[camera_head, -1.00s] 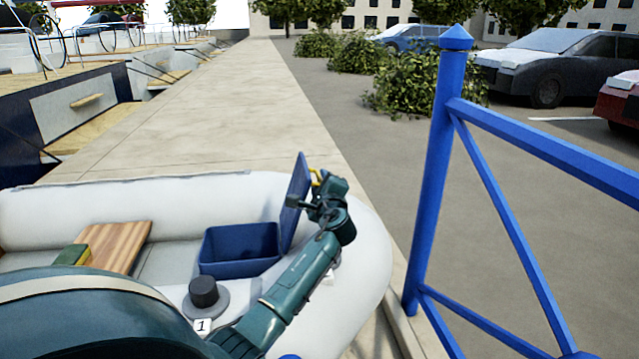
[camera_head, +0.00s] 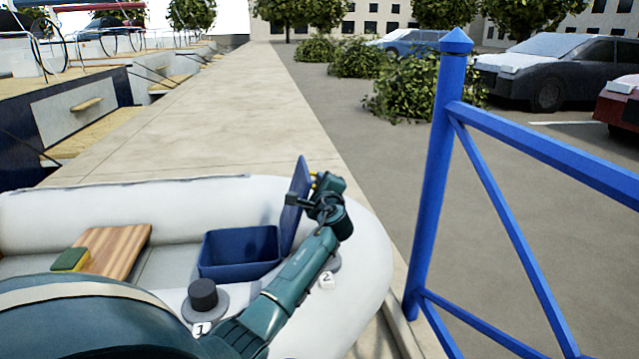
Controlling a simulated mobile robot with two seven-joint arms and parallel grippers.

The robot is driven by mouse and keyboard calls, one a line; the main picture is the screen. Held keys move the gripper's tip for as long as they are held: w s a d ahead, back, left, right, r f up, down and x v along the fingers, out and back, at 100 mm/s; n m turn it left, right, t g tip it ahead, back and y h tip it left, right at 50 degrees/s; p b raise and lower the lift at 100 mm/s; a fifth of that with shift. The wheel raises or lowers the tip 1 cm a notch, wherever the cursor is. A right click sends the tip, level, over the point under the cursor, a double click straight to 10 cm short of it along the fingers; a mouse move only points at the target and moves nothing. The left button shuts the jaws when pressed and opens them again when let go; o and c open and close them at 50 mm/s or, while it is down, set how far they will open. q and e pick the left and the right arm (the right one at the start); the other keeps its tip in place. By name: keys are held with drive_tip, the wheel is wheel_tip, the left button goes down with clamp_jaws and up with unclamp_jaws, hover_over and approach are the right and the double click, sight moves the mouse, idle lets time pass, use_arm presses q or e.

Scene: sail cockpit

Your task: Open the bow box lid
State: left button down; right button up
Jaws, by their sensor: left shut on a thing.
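The blue bow box (camera_head: 239,255) sits in the bow of the grey-white inflatable boat, and its inside shows. Its lid (camera_head: 295,205) stands upright, raised along the box's right side. My left gripper (camera_head: 309,203) is at the lid's right side near its top, with a bit of yellow beside it. It is shut on the lid, though the exact grip is partly hidden by the wrist. My right gripper does not show.
A black knob (camera_head: 203,294) on a grey disc is in front. A blue railing (camera_head: 437,170) stands at right. The pier (camera_head: 220,110) is clear.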

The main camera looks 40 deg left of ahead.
sight(296, 188)
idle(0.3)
